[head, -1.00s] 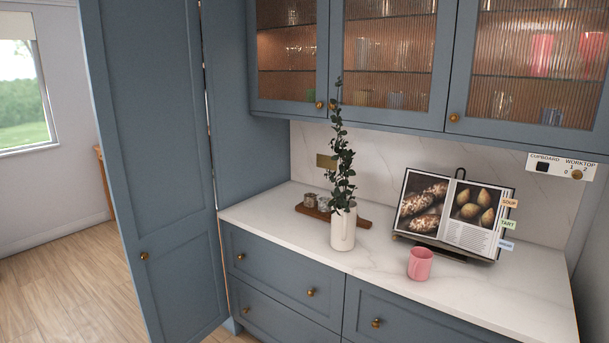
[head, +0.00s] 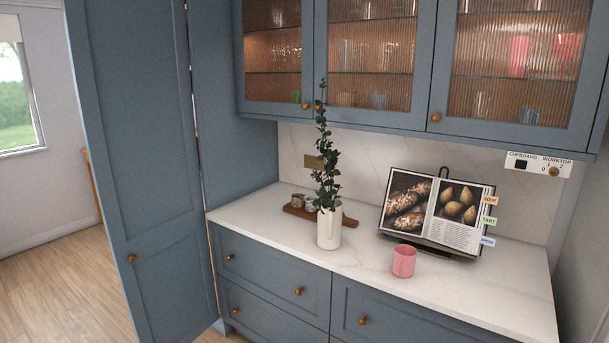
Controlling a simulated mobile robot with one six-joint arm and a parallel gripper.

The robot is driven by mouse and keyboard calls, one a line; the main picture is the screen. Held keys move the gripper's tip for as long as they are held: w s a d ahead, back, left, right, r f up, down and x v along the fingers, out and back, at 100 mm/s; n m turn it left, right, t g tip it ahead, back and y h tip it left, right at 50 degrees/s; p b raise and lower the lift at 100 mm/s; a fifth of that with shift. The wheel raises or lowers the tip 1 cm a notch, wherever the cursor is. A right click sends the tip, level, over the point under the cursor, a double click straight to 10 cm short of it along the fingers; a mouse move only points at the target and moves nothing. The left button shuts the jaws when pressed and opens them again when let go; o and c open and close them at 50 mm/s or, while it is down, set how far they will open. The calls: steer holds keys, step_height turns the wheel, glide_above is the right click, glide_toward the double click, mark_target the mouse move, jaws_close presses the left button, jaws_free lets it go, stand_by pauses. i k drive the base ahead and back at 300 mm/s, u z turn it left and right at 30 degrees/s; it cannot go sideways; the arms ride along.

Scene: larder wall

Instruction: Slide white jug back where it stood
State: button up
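A white jug (head: 329,229) stands upright on the white worktop (head: 365,268), near its front edge. Leafy green stems (head: 326,160) rise from it. My gripper is not in view.
A pink mug (head: 403,261) stands right of the jug, in front of an open cookbook (head: 434,213) on a stand. Glass-fronted cupboards (head: 376,60) hang above. A tall blue door (head: 135,170) stands at the left. The worktop's front right is clear.

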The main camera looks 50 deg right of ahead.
mark_target(329, 211)
steer(key=z, duration=0.05)
steer(key=i, duration=1)
steer(key=u, duration=0.15)
steer(key=k, duration=0.95)
steer(key=z, duration=0.15)
steer(key=i, duration=0.6)
